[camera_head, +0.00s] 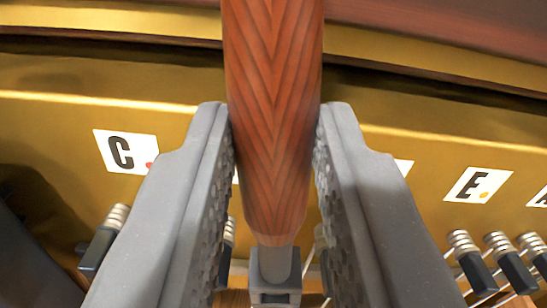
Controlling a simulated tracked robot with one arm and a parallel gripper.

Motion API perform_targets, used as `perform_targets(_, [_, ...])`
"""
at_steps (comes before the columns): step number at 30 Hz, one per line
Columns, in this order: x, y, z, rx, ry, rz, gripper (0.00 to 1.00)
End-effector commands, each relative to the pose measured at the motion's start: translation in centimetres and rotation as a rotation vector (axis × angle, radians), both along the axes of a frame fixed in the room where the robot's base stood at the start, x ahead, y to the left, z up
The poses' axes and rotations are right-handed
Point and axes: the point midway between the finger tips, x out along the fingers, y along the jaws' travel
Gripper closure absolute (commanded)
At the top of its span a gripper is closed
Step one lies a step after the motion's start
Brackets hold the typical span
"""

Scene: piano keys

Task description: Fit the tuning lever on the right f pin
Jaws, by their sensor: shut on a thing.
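The tuning lever (273,120) has a reddish-brown wooden handle with a chevron grain and a grey metal end (272,270). My gripper (275,150) is shut on its handle, one grey finger on each side. The handle rises out of the top of the picture, and the metal end points to the bottom. Tuning pins with coiled wire stand at the lower right (480,262) and at the lower left (103,240). No label with the letter f can be read. I cannot tell whether the lever's end touches a pin.
A gold plate (60,85) runs across the view. It carries a white C label (125,152) with a red dot and an E label (478,185) with an orange dot. Another label (537,198) is cut off at the right edge. Pins partly show behind my fingers.

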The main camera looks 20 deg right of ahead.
Motion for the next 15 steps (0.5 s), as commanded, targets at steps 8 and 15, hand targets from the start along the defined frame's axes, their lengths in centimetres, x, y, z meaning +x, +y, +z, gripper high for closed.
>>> perform_targets(8, [-0.03,0.01,0.11,-0.001,-0.002,0.0,0.5])
perform_targets(15, [-0.03,0.02,0.07,0.0,-0.001,0.0,0.43])
